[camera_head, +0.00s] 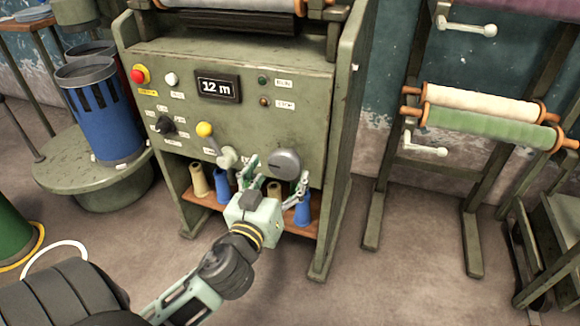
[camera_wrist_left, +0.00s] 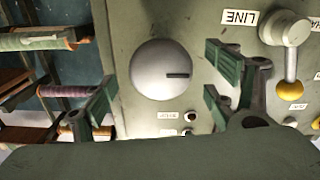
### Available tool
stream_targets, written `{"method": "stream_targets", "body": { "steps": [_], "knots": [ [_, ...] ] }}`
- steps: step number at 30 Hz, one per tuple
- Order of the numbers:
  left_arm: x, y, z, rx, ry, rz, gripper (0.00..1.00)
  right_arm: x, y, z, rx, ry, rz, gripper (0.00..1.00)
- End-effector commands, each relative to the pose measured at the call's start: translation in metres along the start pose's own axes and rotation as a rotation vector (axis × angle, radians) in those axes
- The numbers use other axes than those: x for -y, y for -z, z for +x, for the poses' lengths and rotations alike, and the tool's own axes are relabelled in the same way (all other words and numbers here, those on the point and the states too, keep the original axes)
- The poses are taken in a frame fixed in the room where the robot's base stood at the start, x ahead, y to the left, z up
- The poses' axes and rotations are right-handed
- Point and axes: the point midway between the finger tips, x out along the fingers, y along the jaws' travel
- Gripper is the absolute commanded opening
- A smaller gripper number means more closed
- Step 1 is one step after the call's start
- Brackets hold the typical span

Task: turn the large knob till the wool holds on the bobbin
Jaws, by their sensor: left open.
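The large round grey knob (camera_head: 284,164) sits on the lower right of the green machine's front panel. It also shows in the left wrist view (camera_wrist_left: 162,70), with a dark slot pointing right there. My left gripper (camera_head: 277,176) is open in front of it. In the left wrist view my left gripper's fingers (camera_wrist_left: 160,95) stand apart on either side of the knob, with no clear contact. Cones of wool, tan (camera_head: 199,181) and blue (camera_head: 302,213), stand on the shelf below the panel. I cannot tell which is the task's bobbin. My right gripper is not in view.
A lever with a grey hub (camera_head: 228,157) and yellow ball (camera_head: 205,129) sits close left of the knob. The display (camera_head: 218,86) reads 12 m. A red button (camera_head: 138,75) is at upper left. A rack with rolls (camera_head: 485,103) stands right; a blue bin (camera_head: 103,115) stands left.

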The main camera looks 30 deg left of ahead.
Motion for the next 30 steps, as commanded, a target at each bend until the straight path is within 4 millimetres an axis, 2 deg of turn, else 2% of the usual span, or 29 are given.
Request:
{"method": "stream_targets", "body": {
  "steps": [3,9,14,21,30],
  "knots": [
    [-0.001,0.000,0.019,-0.004,-0.003,0.003,0.79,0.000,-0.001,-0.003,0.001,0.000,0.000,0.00],
    [-0.001,-0.001,0.042,0.000,-0.002,0.001,0.79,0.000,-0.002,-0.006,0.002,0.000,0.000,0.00],
    [0.000,-0.001,0.049,0.001,-0.001,0.001,0.79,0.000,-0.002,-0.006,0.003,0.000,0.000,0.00],
    [0.000,-0.001,0.050,0.003,-0.001,0.001,0.79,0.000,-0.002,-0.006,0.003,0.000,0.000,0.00],
    [0.000,-0.001,0.050,0.002,-0.001,0.001,0.54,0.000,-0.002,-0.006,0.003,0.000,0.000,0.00]
  ]
}}
